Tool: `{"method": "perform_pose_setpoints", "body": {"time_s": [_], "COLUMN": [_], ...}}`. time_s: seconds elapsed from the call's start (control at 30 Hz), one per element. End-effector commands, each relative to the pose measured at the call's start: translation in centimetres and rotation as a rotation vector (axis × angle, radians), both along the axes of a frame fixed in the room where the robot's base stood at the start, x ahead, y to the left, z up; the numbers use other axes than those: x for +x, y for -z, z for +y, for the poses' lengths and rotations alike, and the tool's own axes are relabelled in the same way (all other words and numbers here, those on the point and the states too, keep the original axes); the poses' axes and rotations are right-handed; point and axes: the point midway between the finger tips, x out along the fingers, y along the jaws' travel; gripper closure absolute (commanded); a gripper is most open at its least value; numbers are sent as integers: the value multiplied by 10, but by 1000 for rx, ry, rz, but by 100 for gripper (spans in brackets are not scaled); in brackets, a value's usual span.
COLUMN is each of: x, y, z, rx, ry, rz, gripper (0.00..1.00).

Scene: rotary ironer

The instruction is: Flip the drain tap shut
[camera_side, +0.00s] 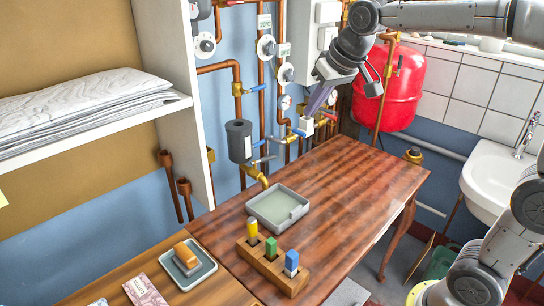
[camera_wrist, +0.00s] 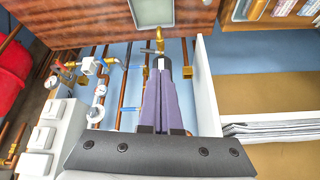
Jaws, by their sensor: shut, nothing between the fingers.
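The brass drain tap (camera_side: 257,176) sits on the wall pipework in the side view, below a dark grey cylinder and above a grey tray (camera_side: 290,219). A grey lever (camera_side: 264,160) sticks out to the right at the tap. In the wrist view the brass tap (camera_wrist: 159,41) shows just beyond my fingertips, with the tray (camera_wrist: 152,12) past it. My gripper (camera_side: 308,125) is shut and empty, with purple fingers pointing down. In the side view it is up and to the right of the tap, apart from it. The wrist view shows the closed fingers (camera_wrist: 161,65) hiding part of the pipework.
Copper pipes with blue-handled valves (camera_side: 257,88) and gauges line the wall near my gripper. A dark grey cylinder (camera_side: 238,141) hangs beside a white shelf panel (camera_side: 187,120). A wooden block with coloured pegs (camera_side: 272,267) stands in front. The wooden table (camera_side: 350,180) is clear at right.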

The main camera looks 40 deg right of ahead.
Motion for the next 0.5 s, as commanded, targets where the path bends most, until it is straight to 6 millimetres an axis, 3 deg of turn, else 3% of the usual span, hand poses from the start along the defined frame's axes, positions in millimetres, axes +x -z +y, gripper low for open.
{"method": "perform_pose_setpoints", "body": {"time_s": [0.03, 0.1, 0.23, 0.37, 0.5], "x": [24, 52, 94, 118, 123], "y": [11, 25, 60, 98, 128], "z": [-6, -13, -27, -37, -42], "rx": [2, 4, 6, 9, 14], "ry": [14, 29, 53, 66, 75], "rz": [25, 49, 103, 160, 213], "gripper": [100, 100, 100, 100, 100]}}
